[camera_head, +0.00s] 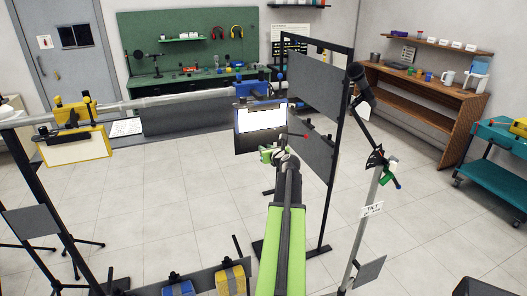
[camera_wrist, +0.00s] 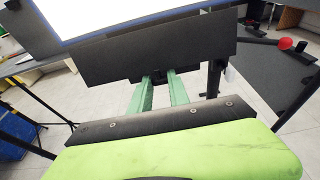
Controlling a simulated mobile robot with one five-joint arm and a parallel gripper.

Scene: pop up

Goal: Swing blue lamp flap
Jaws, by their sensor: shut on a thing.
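The blue lamp (camera_head: 260,119) hangs under a blue clamp (camera_head: 252,90) on the grey horizontal bar, its white face lit. In the wrist view its bright panel (camera_wrist: 110,12) with a blue edge fills the top left. A dark flat flap (camera_wrist: 160,50) runs along the panel's lower edge, slightly tilted. My gripper (camera_head: 272,153) is at the flap's lower edge. In the wrist view its two green fingers (camera_wrist: 160,80) stand either side of a small dark tab below the flap and are shut on it. The fingertips are partly hidden under the flap.
A yellow-framed lamp (camera_head: 76,149) hangs at the left end of the bar. A black frame with grey panels (camera_head: 318,85) stands close on the right. A microphone stand (camera_head: 372,205) is farther right. Open tiled floor (camera_head: 180,210) lies to the left.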

